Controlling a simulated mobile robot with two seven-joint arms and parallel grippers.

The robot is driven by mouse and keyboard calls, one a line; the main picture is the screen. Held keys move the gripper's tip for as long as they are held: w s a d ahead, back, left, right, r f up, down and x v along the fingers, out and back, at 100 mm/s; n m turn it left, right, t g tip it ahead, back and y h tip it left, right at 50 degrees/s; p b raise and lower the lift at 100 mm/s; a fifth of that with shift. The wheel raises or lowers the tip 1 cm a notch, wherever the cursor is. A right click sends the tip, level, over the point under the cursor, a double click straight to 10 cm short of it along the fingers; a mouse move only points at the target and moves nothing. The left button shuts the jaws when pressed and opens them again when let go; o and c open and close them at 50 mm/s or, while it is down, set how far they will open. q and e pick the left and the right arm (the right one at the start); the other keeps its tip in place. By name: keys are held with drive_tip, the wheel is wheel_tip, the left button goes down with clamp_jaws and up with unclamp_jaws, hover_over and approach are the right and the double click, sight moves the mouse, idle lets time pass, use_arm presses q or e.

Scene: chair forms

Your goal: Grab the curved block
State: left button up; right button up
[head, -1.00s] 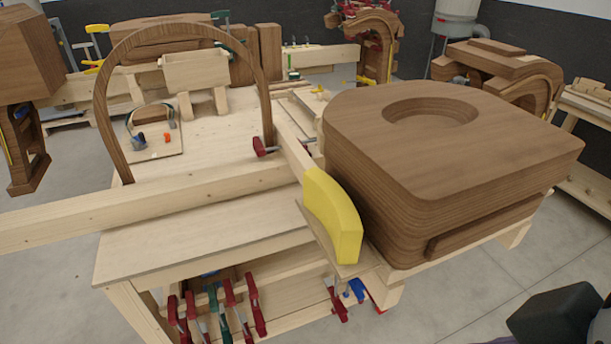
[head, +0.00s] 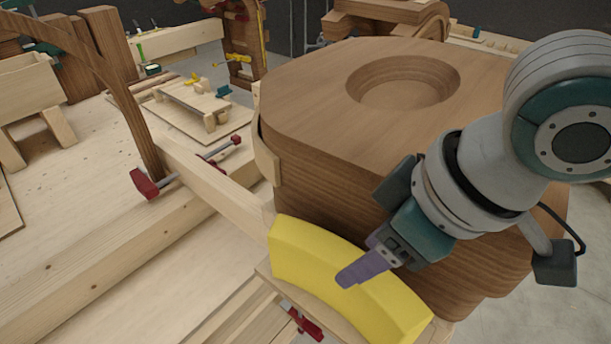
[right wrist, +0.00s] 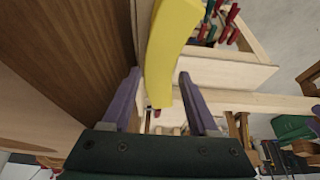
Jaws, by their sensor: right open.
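The curved block is yellow (head: 310,268) and stands on a light wood ledge in front of the large brown wooden form (head: 320,190). It also shows in the right wrist view (right wrist: 168,50). My right gripper (head: 362,270) reaches in from the right, its purple finger in front of the block's middle in the head view. In the right wrist view its two purple fingers (right wrist: 160,90) are spread apart and empty, with the lower end of the block showing between them. I cannot tell whether a finger touches it. My left gripper is not in view.
The brown form with a round recess stands close beside the right arm. A wooden beam (head: 215,185) runs up to the block from the left. A red clamp (head: 147,184) sits near the brown arch (head: 130,115). The workbench top (head: 60,190) has free room at the left.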

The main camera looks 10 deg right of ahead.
sight(350, 259)
drive_tip(key=shift+w+p+x, duration=0.15)
drive_tip(key=shift+p+x, duration=0.2)
drive_tip(key=shift+x, duration=0.95)
drive_tip(key=shift+w+p+x, duration=0.15)
drive_tip(key=shift+p+x, duration=0.15)
drive_tip(key=shift+x, duration=0.95)
drive_tip(key=shift+a+r, duration=0.1)
clamp_jaws()
